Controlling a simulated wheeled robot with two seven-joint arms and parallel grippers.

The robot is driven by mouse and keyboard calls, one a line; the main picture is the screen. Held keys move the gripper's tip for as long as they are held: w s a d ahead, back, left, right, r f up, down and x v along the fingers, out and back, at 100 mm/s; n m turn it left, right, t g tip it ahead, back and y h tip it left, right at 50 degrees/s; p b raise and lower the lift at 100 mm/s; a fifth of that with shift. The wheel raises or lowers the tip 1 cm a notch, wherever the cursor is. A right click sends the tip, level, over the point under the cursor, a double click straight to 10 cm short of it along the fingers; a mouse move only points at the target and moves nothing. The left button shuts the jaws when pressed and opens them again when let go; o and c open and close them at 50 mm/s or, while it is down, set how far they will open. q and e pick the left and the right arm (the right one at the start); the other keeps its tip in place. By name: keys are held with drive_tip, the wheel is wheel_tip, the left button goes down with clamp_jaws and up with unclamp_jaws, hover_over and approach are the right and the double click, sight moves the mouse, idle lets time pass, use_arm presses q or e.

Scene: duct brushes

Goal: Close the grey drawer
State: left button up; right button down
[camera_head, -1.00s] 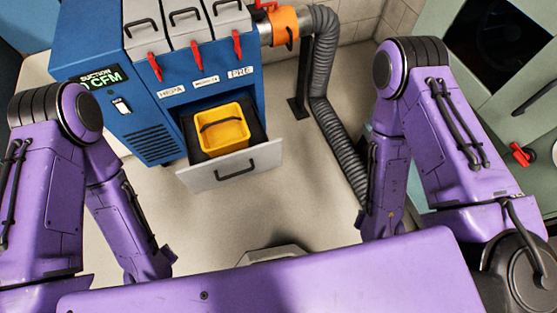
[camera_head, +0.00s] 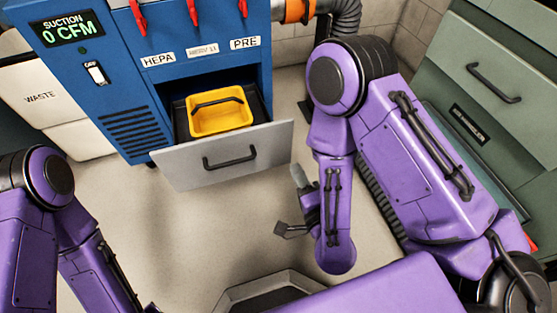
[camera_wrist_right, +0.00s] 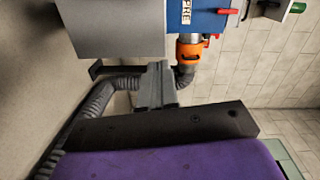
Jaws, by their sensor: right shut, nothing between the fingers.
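The grey drawer (camera_head: 270,147) is pulled out of the blue suction machine (camera_head: 105,85). Its light grey front has a black bar handle (camera_head: 229,160), and a yellow bin (camera_head: 222,115) with a dark handle sits inside. In the right wrist view the plain grey drawer front (camera_wrist_right: 110,28) shows at upper left. My right gripper (camera_head: 297,173) is low beside the drawer's right end, apart from the handle. Its fingers (camera_wrist_right: 158,84) are shut and empty. My left arm is at the lower left, with its gripper out of view.
A ribbed grey hose (camera_head: 375,195) runs down behind my right arm, and an orange collar (camera_head: 297,10) is at the machine's upper right. Green-grey cabinets (camera_head: 490,75) stand on the right. A white waste bin (camera_head: 45,100) is at left. Floor before the drawer is clear.

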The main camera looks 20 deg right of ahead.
drive_tip(key=f+m+b, duration=0.1)
drive_tip(key=m, duration=0.1)
drive_tip(key=b, duration=0.4)
approach(276, 126)
drive_tip(key=shift+t, duration=0.3)
drive_tip(key=w, duration=0.6)
drive_tip(key=shift+w+a+f, duration=0.15)
drive_tip(key=shift+w+f, duration=0.2)
drive_tip(key=shift+w, duration=0.05)
use_arm(q)
wheel_tip(276, 126, down, 7)
drive_tip(key=shift+s+d, duration=0.2)
